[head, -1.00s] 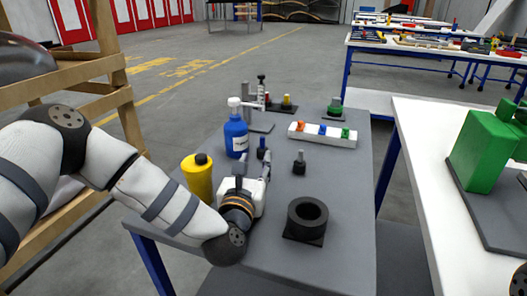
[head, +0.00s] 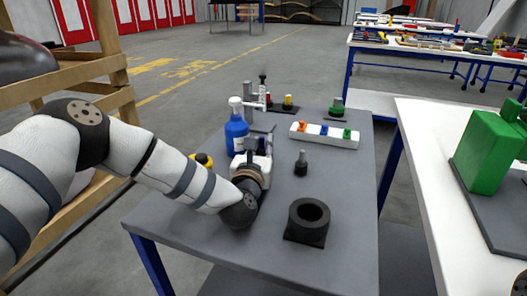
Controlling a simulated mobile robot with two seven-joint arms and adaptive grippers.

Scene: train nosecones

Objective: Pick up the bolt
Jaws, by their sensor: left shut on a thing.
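My left gripper (head: 259,146) points away from me over the grey table, just right of the blue bottle. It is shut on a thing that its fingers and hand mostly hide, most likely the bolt. I cannot tell from this view whether that thing is clear of the table top. A small dark piece with a grey upright pin (head: 301,164) stands on the table to the right of the gripper, apart from it.
The blue bottle (head: 236,135) stands close left of the gripper. A black ring block (head: 308,220) stands nearer. A white strip with coloured pieces (head: 342,141) lies behind. The table's front is clear.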

